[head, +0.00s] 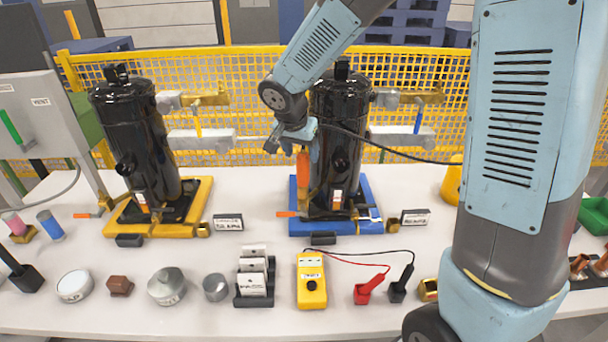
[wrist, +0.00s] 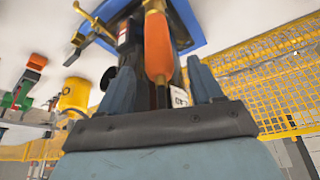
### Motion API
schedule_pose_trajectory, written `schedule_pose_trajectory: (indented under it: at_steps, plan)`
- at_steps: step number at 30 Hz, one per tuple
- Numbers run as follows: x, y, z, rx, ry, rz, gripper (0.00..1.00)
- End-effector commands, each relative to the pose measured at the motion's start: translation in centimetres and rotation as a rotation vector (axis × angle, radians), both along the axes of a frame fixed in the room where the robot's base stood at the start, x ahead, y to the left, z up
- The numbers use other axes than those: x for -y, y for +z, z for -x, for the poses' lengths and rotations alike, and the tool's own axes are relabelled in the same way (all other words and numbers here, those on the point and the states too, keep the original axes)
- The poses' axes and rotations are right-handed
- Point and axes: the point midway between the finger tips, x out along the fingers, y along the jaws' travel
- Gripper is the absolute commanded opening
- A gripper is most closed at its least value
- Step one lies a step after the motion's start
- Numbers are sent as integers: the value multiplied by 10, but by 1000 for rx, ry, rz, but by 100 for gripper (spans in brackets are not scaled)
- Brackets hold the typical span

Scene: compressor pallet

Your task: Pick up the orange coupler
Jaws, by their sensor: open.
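The orange coupler (head: 303,172) stands upright in front of the right black compressor (head: 347,130), above the blue pallet (head: 365,228). In the wrist view the coupler (wrist: 158,45) is a long orange body with a brass end, reaching between the two blue-grey fingers. My gripper (head: 302,153) is at the coupler's upper part in the head view. In the wrist view my gripper (wrist: 155,80) is open, with a visible gap between each finger and the coupler.
A second black compressor (head: 137,140) stands on a yellow pallet (head: 120,225) at left. Along the table's front are a yellow meter (head: 311,284) with red and black leads, a card holder (head: 255,300) and several round parts. A yellow mesh fence (head: 250,75) stands behind.

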Motion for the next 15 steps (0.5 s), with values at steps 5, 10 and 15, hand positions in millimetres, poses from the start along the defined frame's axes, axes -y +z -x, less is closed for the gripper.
schedule_pose_trajectory:
  at_steps: [5,10,15]
  plan:
    - [5,-23,-8,-5,-2,1,65]
    - [7,-40,-14,-2,-2,0,65]
    - [8,-44,-16,0,-1,0,65]
